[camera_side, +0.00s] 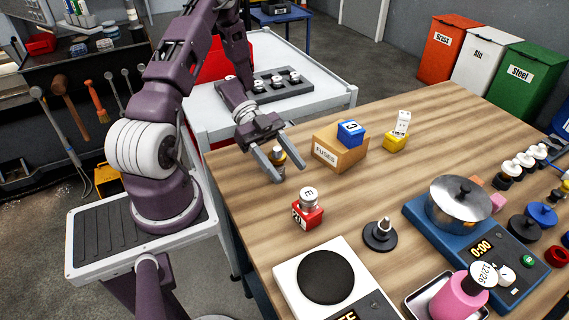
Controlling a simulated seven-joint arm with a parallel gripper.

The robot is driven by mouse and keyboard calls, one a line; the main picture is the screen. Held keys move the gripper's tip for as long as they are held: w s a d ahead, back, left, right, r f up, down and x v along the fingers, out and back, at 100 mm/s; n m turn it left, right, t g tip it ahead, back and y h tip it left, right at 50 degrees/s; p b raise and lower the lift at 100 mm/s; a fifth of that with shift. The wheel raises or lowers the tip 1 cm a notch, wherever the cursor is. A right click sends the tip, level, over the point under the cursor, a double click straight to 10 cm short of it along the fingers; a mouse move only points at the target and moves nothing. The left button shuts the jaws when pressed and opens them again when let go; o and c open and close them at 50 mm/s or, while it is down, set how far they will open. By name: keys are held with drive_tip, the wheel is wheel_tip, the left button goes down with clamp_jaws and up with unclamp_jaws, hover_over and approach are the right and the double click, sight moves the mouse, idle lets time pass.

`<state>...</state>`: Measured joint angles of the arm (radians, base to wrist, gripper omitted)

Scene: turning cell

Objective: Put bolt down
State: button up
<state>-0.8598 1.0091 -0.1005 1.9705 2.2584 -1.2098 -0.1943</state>
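My gripper (288,173) hangs over the left edge area of the wooden table, its two fingers spread apart and pointing down toward the right. A small brass-and-dark piece (279,156) shows between the fingers; it may be the bolt, but it is too small to be sure. A gap seems to show between it and the right finger. I cannot tell whether it stands on the table or touches the left finger.
A cardboard FUSES box (334,155) with a blue block (351,133) on it is right of my gripper. A hot plate (325,277) and a pot (459,207) stand nearer the camera.

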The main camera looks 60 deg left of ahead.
drive_tip(key=shift+r, duration=0.15)
drive_tip(key=v, duration=1.2)
drive_tip(key=w+d+r+n+t+y, duration=0.1)
drive_tip(key=w+r+t+y, duration=0.25)
drive_tip(key=w, duration=0.45)
drive_tip(key=w+r+n+t+y, duration=0.1)
drive_tip(key=w+r+t+y, duration=0.25)
drive_tip(key=w, duration=0.55)
wheel_tip(320, 180, up, 14)
drive_tip(key=w+d+n+t+y, duration=0.1)
drive_tip(key=w+n+t+y, duration=0.2)
drive_tip(key=n+y, duration=0.4)
drive_tip(key=s+d+f+n+g, duration=0.1)
drive_tip(key=s+d+n+g, duration=0.1)
drive_tip(key=s+d, duration=0.3)
drive_tip(key=s+d+f+n+g, duration=0.1)
drive_tip(key=s+d, duration=0.5)
drive_tip(key=s, duration=0.8)
drive_tip(key=s+d+f+n+g, duration=0.2)
drive_tip(key=s+d, duration=0.4)
drive_tip(key=s, duration=0.3)
drive_tip(key=shift+s+d+n+g+h, duration=0.3)
drive_tip(key=shift+s+n+g, duration=0.1)
drive_tip(key=shift+n+g, duration=0.55)
